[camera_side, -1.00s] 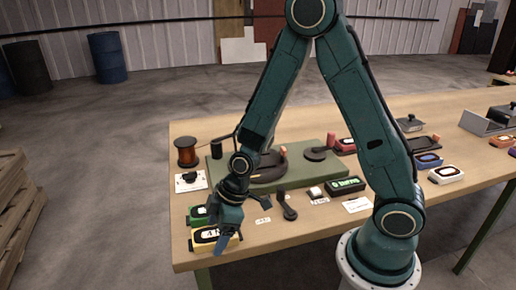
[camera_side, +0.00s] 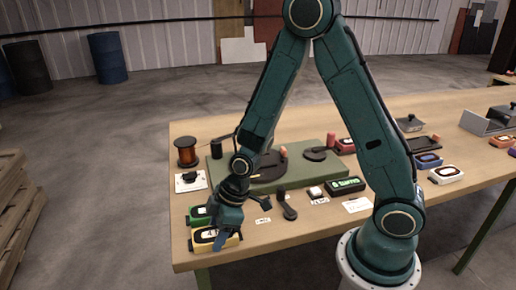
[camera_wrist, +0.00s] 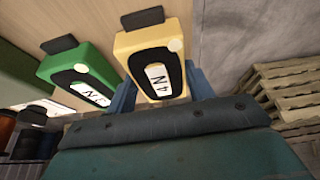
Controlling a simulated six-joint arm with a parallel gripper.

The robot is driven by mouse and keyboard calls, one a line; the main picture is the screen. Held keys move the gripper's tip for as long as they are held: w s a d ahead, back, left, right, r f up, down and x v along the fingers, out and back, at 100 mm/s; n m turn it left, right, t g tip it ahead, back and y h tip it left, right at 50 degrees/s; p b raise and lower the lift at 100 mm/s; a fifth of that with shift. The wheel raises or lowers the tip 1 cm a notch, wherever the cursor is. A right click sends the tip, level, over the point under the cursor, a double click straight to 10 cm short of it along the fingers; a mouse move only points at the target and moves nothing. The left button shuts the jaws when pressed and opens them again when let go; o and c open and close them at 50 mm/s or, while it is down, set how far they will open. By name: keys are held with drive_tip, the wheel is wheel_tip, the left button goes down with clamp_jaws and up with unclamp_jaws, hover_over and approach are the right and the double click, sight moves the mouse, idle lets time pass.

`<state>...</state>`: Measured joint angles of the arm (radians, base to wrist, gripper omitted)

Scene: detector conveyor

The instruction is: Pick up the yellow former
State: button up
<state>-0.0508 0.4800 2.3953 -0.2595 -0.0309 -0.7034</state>
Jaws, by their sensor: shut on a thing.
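The yellow former (camera_side: 206,240) lies at the table's front left corner in the side view, with a dark oval and a white label on top. It also shows in the wrist view (camera_wrist: 133,43), marked "4N". My gripper (camera_side: 221,238) points down over it, and its blue fingers (camera_wrist: 160,88) sit on both sides of the yellow body. The gripper is shut on the yellow former. The former appears to rest at table level; I cannot tell whether it is clear of the surface.
A green former (camera_side: 197,217) lies right beside the yellow one and also shows in the wrist view (camera_wrist: 62,66). A copper spool (camera_side: 186,152) and a green base plate (camera_side: 220,165) stand farther back. The table's front edge is close by.

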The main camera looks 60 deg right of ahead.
drive_tip(key=shift+r, duration=0.2)
wheel_tip(320, 180, up, 20)
idle(0.9)
drive_tip(key=shift+w, duration=0.1)
idle(0.4)
